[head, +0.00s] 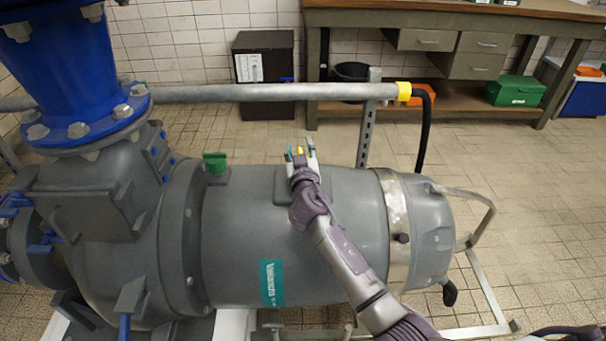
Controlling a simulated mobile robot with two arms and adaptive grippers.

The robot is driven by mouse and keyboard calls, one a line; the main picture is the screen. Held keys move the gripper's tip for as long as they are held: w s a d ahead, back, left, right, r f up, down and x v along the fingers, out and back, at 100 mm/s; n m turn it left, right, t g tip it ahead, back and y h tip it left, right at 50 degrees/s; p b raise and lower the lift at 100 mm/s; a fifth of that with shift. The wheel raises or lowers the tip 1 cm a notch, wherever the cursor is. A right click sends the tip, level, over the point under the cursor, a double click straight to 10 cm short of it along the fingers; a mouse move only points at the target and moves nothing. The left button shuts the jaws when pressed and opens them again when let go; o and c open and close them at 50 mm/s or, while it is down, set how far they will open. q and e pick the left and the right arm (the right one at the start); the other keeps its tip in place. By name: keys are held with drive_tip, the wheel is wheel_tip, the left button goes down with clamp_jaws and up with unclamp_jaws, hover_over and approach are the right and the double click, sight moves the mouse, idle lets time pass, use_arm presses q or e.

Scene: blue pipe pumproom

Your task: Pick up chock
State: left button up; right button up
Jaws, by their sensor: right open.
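A small green block (215,162), which may be the chock, sits on a grey ledge on top of the big grey pump motor (260,215). My right arm comes in from the bottom right across the motor. My right gripper (301,149) is open over the motor's top far edge, to the right of the green block and apart from it. A small yellow patch shows between its fingers; I cannot tell whether it is a separate thing or part of the gripper. My left gripper is not in view.
A horizontal grey pipe (270,92) with a yellow collar (404,91) runs behind the motor, held by a metal post (368,125). A blue pipe flange (90,125) stands at left. A workbench (455,82) and dark cabinet (265,75) are farther back. Tiled floor is clear at right.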

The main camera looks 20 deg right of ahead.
clamp_jaws()
drive_tip(key=shift+r, duration=0.15)
idle(0.6)
